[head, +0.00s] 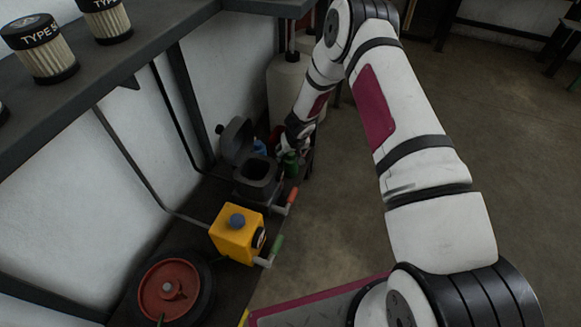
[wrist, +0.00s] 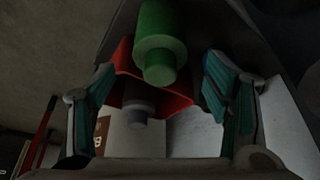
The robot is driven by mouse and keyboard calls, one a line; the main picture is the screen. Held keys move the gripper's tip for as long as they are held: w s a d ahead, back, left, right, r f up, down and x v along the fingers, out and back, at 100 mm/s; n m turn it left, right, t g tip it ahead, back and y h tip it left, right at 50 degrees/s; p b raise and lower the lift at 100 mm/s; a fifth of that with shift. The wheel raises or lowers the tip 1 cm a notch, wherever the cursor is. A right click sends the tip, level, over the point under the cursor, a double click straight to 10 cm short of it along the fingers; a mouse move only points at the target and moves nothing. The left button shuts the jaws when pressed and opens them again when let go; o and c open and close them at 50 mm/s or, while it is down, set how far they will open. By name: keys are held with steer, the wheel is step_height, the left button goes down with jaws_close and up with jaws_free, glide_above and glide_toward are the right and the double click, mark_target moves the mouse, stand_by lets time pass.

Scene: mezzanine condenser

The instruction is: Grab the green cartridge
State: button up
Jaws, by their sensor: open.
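The green cartridge (wrist: 160,38) shows at the top middle of the wrist view, a stepped cylinder with a narrower end toward me. It lies between the lines of my two fingers, with a gap on each side. My gripper (wrist: 158,70) is open, its teal-padded fingers to the left and right, and nothing is held. In the head view the green cartridge (head: 290,164) is small at the far end of the dark shelf, just below my gripper (head: 297,146). My wrist partly covers that spot, so contact cannot be told there.
A red holder (wrist: 180,101) and a grey cylinder (wrist: 138,106) are close to the cartridge. A blue item (head: 259,147), an open dark grey box (head: 257,172), a yellow box (head: 233,238) and a red wheel (head: 168,290) line the shelf. Open floor lies to the right.

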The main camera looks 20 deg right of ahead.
steer(key=shift+b+x, duration=0.4)
steer(key=shift+x, duration=1.1)
steer(key=shift+w+r, duration=0.1)
steer(key=shift+c, duration=0.2)
jaws_close()
steer(key=shift+r, duration=0.15)
